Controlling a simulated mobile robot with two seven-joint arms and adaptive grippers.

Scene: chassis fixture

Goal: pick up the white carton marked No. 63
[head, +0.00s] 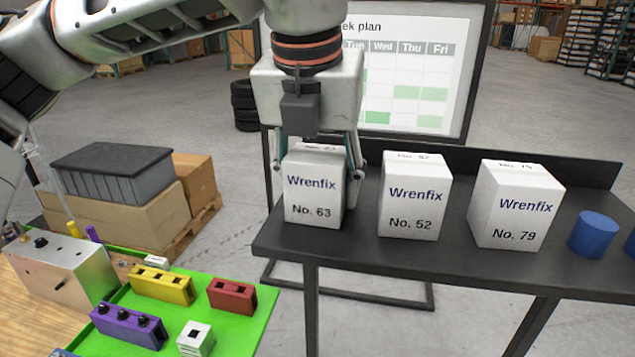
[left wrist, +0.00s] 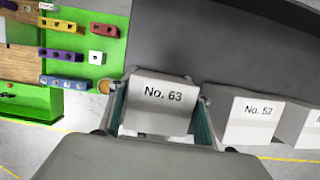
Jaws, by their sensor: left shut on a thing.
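The white carton marked No. 63 (head: 314,190) stands at the left end of the dark shelf (head: 440,252). My left gripper (head: 318,165) comes down on it from above and is shut on it, one finger on each side. In the left wrist view the top of carton No. 63 (left wrist: 162,95) shows between the two fingers (left wrist: 160,112). In the head view the carton looks upright; I cannot tell whether its base touches the shelf. My right gripper is not in view.
White cartons No. 52 (head: 413,197) and No. 79 (head: 515,205) stand to the right, then a blue cylinder (head: 594,234). A raised lip runs along the shelf's back. A green board (head: 235,325) with coloured blocks lies at lower left. A screen (head: 420,75) stands behind.

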